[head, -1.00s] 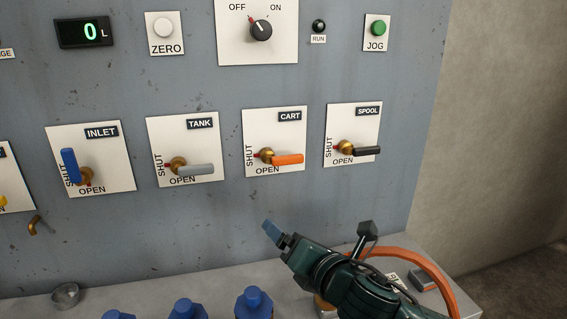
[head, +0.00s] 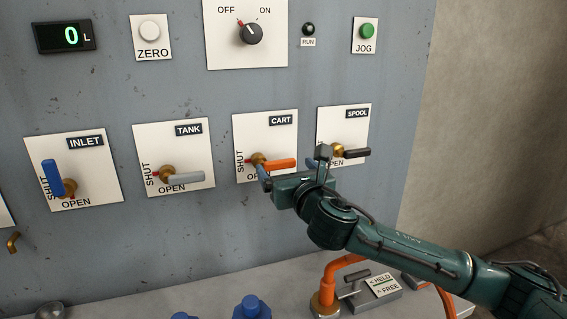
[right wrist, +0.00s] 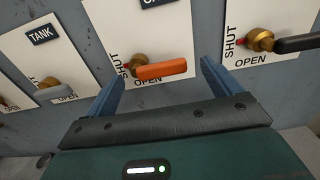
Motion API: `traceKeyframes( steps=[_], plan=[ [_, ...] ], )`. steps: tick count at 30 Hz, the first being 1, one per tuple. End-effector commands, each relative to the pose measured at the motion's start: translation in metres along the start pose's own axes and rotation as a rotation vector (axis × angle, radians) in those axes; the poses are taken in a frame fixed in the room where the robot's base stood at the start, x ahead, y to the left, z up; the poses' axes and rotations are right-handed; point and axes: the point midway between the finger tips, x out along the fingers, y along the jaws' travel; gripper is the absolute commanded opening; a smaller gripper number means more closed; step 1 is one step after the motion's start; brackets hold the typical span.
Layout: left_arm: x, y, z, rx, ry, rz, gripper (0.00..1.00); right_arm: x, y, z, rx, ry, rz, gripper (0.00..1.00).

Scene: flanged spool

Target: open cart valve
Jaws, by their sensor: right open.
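The cart valve shows in the head view as an orange lever (head: 281,164) on a brass hub (head: 258,160), on the white CART plate (head: 265,128). The lever points right, and the red mark at its hub points left, toward SHUT. In the right wrist view the orange lever (right wrist: 162,70) lies between the two blue fingers. My right gripper (head: 284,171) is open just in front of the CART plate and partly covers its OPEN label. I cannot tell whether a finger touches the lever. My left gripper is not in view.
The black SPOOL lever (head: 356,153) is close on the right, partly behind my right gripper. The grey TANK lever (head: 187,178) is on the left, and the blue INLET lever (head: 50,175) further left. An orange hose (head: 328,280) and blue-topped items (head: 252,306) stand below on the ledge.

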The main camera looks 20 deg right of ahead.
Motion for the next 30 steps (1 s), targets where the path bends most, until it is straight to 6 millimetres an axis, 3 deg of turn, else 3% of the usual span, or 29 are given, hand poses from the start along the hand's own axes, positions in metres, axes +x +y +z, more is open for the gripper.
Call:
traceKeyframes(
  steps=[6,17,30],
  plan=[
    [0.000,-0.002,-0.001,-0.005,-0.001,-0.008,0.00,0.023,0.001,0.000,0.001,0.000,0.000,0.90],
    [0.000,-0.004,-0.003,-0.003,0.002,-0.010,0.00,0.027,0.000,0.000,0.001,0.000,0.001,0.90],
    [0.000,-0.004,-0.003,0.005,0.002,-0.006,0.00,0.027,0.000,0.000,0.001,0.001,0.000,0.54]
  ],
)
